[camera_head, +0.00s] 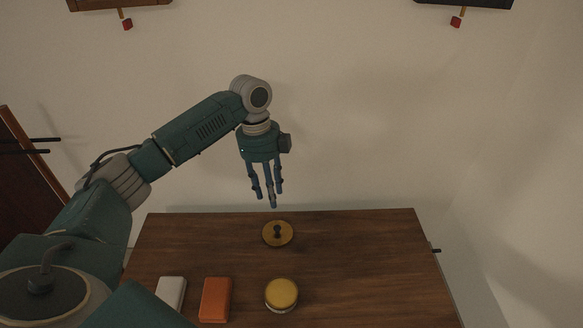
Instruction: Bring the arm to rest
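My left arm comes in from the left and bends down at the wrist. My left gripper (268,190) points down above the far edge of the wooden table (370,265). Its fingers are spread a little apart, with nothing seen between them. A round brass-coloured disc with a dark knob (278,233) lies on the table below the fingertips, apart from them. My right gripper is not in view.
Near the front of the table are a white block (171,292), an orange block (215,299) and a round yellow-topped jar (282,294). The table's right half is clear. A brown panel with dark pegs (28,170) stands at left. A pale wall is behind.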

